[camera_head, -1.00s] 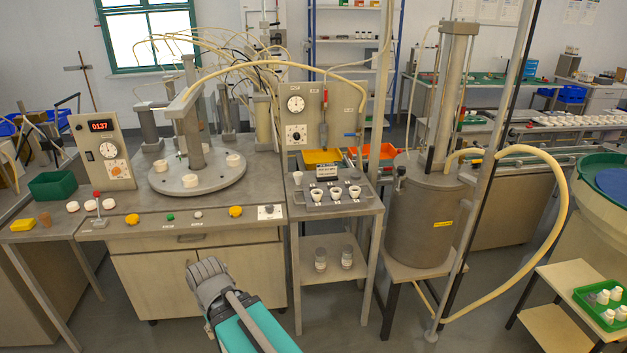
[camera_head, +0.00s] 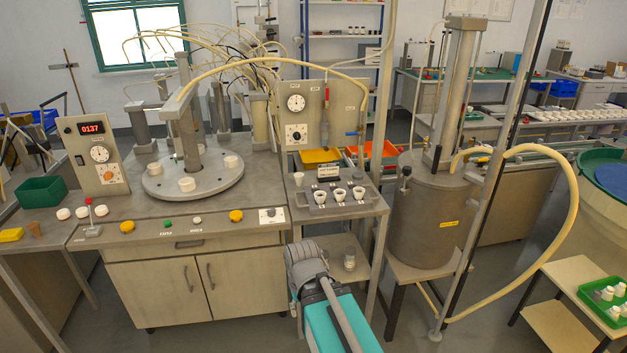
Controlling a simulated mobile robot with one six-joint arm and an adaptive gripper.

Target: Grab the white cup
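A small white cup (camera_head: 298,178) stands upright at the back left corner of the small side table (camera_head: 378,206). Three more white cups sit in a row in a grey rack on that table: left (camera_head: 320,197), middle (camera_head: 340,195) and right (camera_head: 358,192). All the cups are clear of my arm. My arm, with its teal link and grey joint, rises from the bottom centre in front of the side table. No gripper fingers show in this view.
A workbench (camera_head: 215,224) with a round turntable (camera_head: 193,180) carrying white pieces is to the left. A gauge panel stands behind the cups. A metal tank (camera_head: 430,215) and upright posts stand close on the right. My arm covers part of the lower shelf.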

